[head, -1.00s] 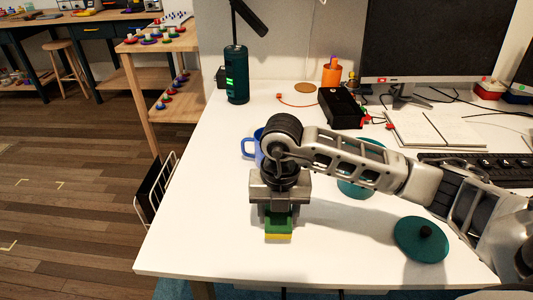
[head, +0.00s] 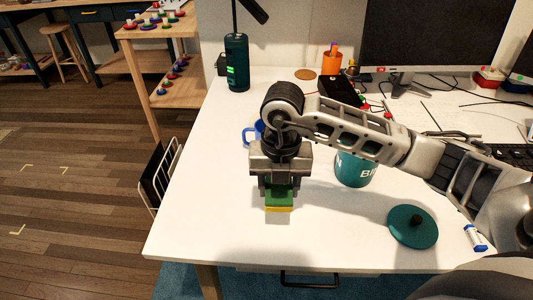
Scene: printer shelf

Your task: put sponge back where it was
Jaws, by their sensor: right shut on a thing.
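A sponge (head: 279,198), green on top with a yellow layer below, is held between the fingers of my right gripper (head: 279,190). The gripper points down over the left part of the white desk (head: 215,225). I cannot tell whether the sponge touches the desk or hangs just above it. My right arm reaches in from the right side of the view. My left gripper is not in view.
A blue mug (head: 250,133) stands partly hidden behind my gripper. A teal pot (head: 354,170) stands behind my forearm, and its round teal lid (head: 412,227) lies to the right. A blue-white battery-like object (head: 475,238) lies near the right. The front-left desk is clear.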

